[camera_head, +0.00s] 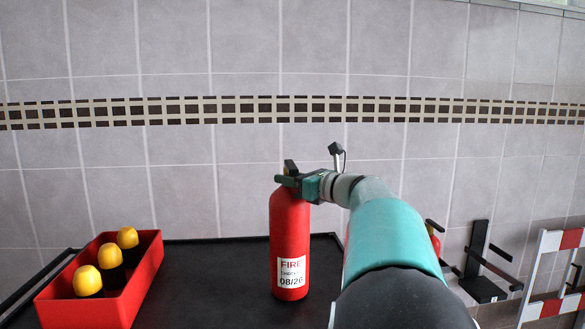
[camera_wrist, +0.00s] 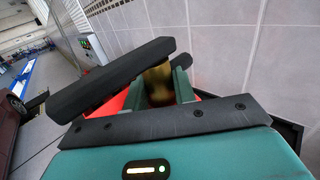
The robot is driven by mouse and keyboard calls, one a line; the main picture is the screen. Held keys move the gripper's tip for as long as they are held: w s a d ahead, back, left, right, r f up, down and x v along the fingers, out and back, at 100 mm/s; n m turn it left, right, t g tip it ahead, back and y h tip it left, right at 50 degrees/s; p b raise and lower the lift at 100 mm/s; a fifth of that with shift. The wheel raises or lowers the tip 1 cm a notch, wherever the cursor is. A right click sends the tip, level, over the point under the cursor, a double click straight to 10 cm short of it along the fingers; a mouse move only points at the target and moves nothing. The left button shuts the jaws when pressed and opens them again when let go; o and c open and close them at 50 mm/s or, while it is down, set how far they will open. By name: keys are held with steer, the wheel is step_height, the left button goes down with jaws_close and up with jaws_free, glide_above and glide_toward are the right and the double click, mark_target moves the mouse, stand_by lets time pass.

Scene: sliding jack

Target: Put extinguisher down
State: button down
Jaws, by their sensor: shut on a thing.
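The red fire extinguisher (camera_head: 289,245) stands upright over the black tabletop (camera_head: 225,265), in the middle of the head view, with a white "FIRE" label facing me. I cannot tell for sure whether its base touches the top. My gripper (camera_head: 292,180) is at its upper end, shut on the neck. In the wrist view the dark fingers (camera_wrist: 150,90) close around the brass-coloured neck (camera_wrist: 158,84), with a bit of red body below. The fingers hide part of the extinguisher's head.
A red bin (camera_head: 145,275) with yellow-topped black items (camera_head: 109,256) stands left on the tabletop. A black bracket (camera_head: 478,262) and a red-white barrier (camera_head: 553,275) are at the right. A tiled wall (camera_head: 240,180) rises behind. The tabletop between bin and extinguisher is clear.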

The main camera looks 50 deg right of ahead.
steer(key=shift+a+f, duration=0.1)
stand_by(0.3)
steer(key=shift+f, duration=0.1)
steer(key=c, duration=1.4)
jaws_free()
steer(key=shift+f, duration=0.3)
steer(key=shift+o, duration=1.3)
steer(key=shift+s, duration=0.1)
steer(key=shift+r, duration=0.2)
steer(key=s+d, duration=0.1)
steer(key=s, duration=1.1)
